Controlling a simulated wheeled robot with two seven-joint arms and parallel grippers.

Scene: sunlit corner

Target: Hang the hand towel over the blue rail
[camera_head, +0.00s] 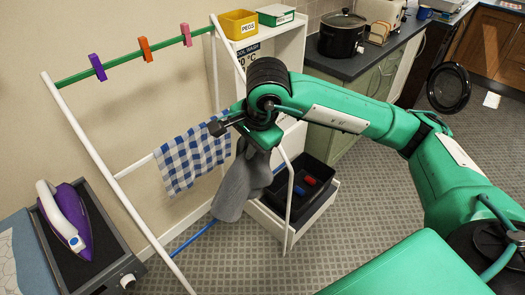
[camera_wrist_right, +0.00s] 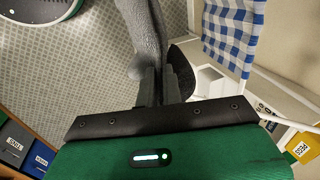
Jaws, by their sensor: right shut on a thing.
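A grey hand towel (camera_head: 240,182) hangs bunched from my right gripper (camera_head: 240,130), which is shut on its top end. In the wrist view, the towel (camera_wrist_right: 143,35) runs out from between the right fingers (camera_wrist_right: 160,84). The blue rail (camera_head: 192,238) is the low bar of the white drying rack (camera_head: 88,148). The towel's lower end overlaps the rail's line in the head view and hides part of it. I cannot tell whether they touch. The gripper is well above the rail. My left gripper is not in view.
A blue-and-white checked cloth (camera_head: 192,158) hangs on the rack beside the towel. Pegs sit on the green top rail (camera_head: 120,65). A purple iron (camera_head: 68,215) stands at left. A white shelf unit (camera_head: 285,50) with a black bin (camera_head: 318,165) is close behind the rack.

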